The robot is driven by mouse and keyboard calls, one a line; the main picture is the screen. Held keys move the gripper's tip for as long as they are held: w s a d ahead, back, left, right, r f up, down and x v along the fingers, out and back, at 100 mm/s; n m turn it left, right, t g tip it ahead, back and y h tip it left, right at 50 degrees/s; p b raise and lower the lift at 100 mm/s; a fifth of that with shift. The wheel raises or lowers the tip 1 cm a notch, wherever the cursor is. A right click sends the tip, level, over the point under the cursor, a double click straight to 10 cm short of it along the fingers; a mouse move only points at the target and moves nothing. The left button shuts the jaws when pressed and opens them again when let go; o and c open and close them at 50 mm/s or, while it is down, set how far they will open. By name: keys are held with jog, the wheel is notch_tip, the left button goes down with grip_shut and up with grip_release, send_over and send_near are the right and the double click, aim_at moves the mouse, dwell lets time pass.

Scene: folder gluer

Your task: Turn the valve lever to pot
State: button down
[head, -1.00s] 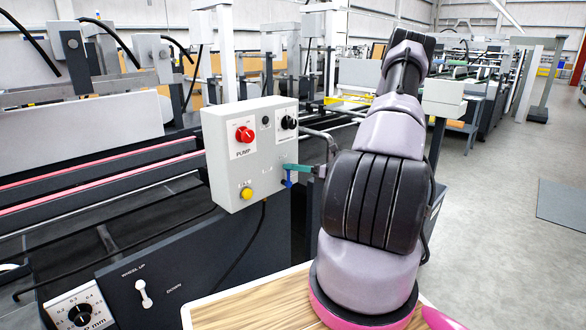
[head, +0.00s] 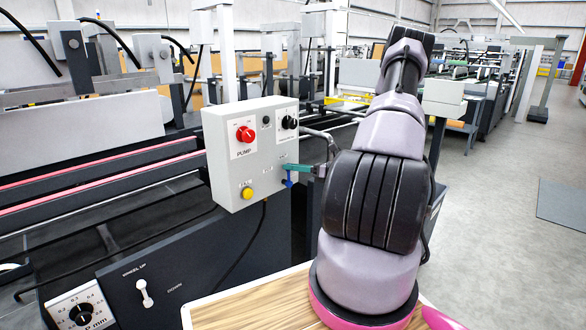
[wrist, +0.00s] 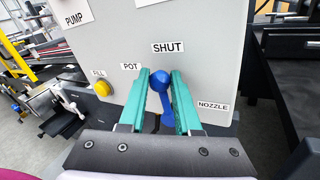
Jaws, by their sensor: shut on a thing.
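The blue valve lever (wrist: 160,82) is on the front of the grey control box (head: 220,135). In the wrist view its round hub lies below the SHUT label (wrist: 168,47), and its handle runs downward. The POT label (wrist: 130,67) is up and left of the lever, the NOZZLE label (wrist: 213,106) down and right. My gripper (wrist: 161,88) has its two green fingers closed on either side of the lever.
A yellow FILL button (wrist: 103,90) is close to the left of my fingers. A red PUMP knob (head: 244,134) and a black knob (head: 289,122) are higher on the box. A wooden top (head: 250,300) lies below, beside my arm.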

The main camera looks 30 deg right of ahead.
aim_at(271, 177)
jog(key=a+n+h, duration=0.1)
jog(key=s+a+n+g, duration=0.1)
jog(key=n, duration=0.1)
jog(key=shift+a+f+n+h, duration=0.15)
jog(key=shift+a+n+h, duration=0.15)
jog(key=shift+h, duration=0.1)
jog(key=shift+s+a+f+n+h, duration=0.2)
jog(key=shift+a+f+n+h, duration=0.1)
jog(key=shift+a+n+h, duration=0.3)
jog(key=shift+s+a+f+n+h, duration=0.2)
jog(key=shift+a+f+n+h, duration=0.15)
jog(key=shift+n, duration=0.45)
jog(key=c, duration=0.9)
grip_release()
jog(key=v, duration=1)
jog(key=shift+s+d+r, duration=0.2)
jog(key=shift+s+r, duration=0.05)
jog(key=shift+r, duration=0.05)
